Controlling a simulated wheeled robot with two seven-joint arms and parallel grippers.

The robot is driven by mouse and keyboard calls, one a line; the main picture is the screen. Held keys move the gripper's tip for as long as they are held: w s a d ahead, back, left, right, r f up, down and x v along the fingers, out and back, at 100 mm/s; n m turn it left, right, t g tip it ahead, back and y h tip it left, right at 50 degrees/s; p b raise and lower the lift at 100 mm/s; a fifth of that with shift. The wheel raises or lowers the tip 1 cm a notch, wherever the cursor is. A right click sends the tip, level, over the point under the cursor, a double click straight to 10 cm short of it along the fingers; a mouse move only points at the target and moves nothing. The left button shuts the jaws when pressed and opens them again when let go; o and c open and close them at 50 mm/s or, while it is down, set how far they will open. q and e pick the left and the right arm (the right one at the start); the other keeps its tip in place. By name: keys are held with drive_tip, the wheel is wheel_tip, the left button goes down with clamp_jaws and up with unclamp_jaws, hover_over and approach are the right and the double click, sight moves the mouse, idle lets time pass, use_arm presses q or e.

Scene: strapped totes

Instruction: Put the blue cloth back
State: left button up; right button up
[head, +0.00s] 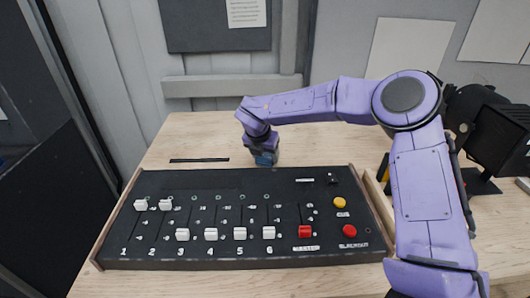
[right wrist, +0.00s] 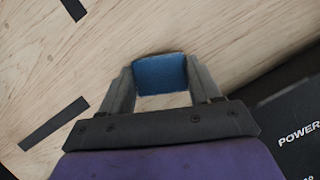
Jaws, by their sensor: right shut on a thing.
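The blue cloth (right wrist: 160,75) shows between the two fingers of my right gripper (right wrist: 161,90) in the right wrist view. The gripper is shut on it. In the head view the right gripper (head: 264,158) is over the wooden table just behind the black control panel, and a bit of the blue cloth (head: 265,161) shows below it. I cannot tell whether the cloth touches the table. My left gripper is not in view.
The black fader panel (head: 150,187) fills the table's front, with white and red faders and two round buttons. Black strips (head: 199,160) lie on the wooden table (head: 190,130). A black lamp-like fixture (head: 505,140) stands at the right. The table's back left is clear.

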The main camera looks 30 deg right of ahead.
drive_tip(key=shift+w+a+f, duration=0.1)
drive_tip(key=shift+f, duration=0.05)
drive_tip(key=shift+f, duration=0.15)
drive_tip(key=o, duration=0.9)
drive_tip(key=shift+o, duration=0.2)
drive_tip(key=shift+r, duration=0.35)
drive_tip(key=shift+a+r, duration=0.15)
drive_tip(key=shift+r, duration=0.2)
drive_tip(key=b+v, duration=0.1)
drive_tip(key=v, duration=1)
drive_tip(key=shift+b, duration=0.3)
drive_tip(key=shift+r, duration=0.1)
